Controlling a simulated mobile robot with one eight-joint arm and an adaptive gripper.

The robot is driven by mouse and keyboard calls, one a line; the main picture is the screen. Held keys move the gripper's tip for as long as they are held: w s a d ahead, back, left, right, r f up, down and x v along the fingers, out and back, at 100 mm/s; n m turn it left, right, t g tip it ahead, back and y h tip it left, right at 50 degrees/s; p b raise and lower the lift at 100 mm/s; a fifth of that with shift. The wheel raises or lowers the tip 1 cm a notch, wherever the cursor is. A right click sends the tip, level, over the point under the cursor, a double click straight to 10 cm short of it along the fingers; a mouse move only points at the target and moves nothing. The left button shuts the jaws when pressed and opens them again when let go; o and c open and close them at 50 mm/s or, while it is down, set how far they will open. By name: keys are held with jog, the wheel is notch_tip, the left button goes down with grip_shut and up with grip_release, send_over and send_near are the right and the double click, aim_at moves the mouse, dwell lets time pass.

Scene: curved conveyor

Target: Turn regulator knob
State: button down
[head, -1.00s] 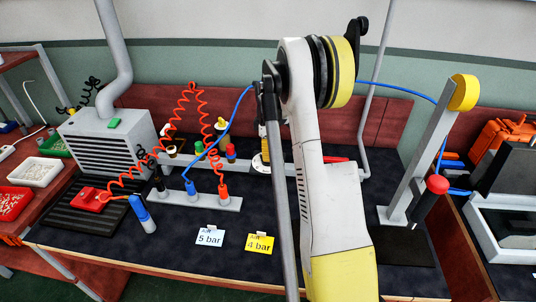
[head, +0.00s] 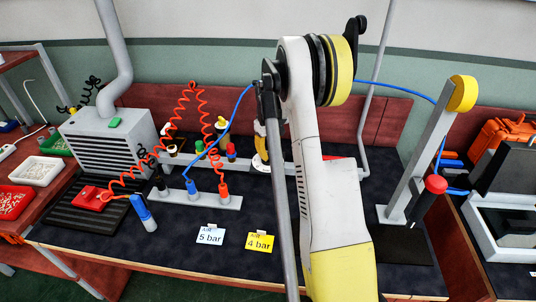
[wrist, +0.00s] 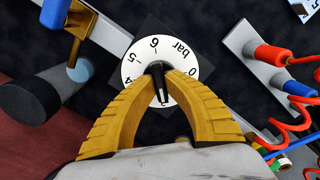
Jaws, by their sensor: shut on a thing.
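The regulator is a round white dial (wrist: 133,68) with black numbers and the word "bar" in the wrist view. A black knob (wrist: 158,82) sits at its centre, with a white mark toward the bottom of the picture. My gripper (wrist: 160,75) is shut on the knob, its yellow fingers on either side. The fingers hide the lower numbers; 0, 5 and 6 are readable. In the head view the dial (head: 259,163) shows partly beside my arm, with a yellow finger above it. A "5 bar" card (head: 210,237) and a "4 bar" card (head: 260,242) lie on the bench.
A rail with blue and red fittings (head: 205,198) and coiled red hoses stands left of the dial. A grey post (head: 415,160) with a yellow top stands at right. A grey vented box (head: 105,140) is at the left. The bench front is mostly clear around the cards.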

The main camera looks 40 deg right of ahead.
aim_at(268, 154)
jog(key=shift+m, duration=0.3)
jog(key=c, duration=1.4)
grip_release()
notch_tip(268, 154, up, 12)
